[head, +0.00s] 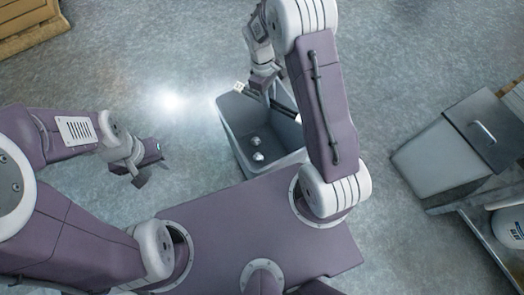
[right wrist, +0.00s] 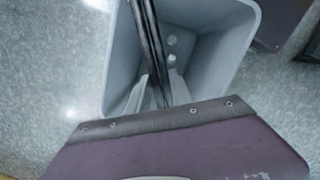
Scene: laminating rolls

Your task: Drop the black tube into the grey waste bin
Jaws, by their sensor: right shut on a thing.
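The grey waste bin (head: 232,137) stands on the floor at the upper middle of the head view, open side up. It fills much of the right wrist view (right wrist: 235,50). My right gripper (head: 268,84) is over the bin's far part, shut on the black tube (head: 284,111). The tube slants across the bin's opening, partly hidden by my right arm. In the right wrist view the tube (right wrist: 150,40) runs up from the fingers to the picture's top edge. My left gripper (head: 147,168) is open and empty, left of the bin.
Small round pale things (head: 257,156) show inside the bin. A grey metal cabinet (head: 440,155) stands at the right, beside a shelf with a white container (head: 510,228). A wooden pallet (head: 28,27) is at the upper left.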

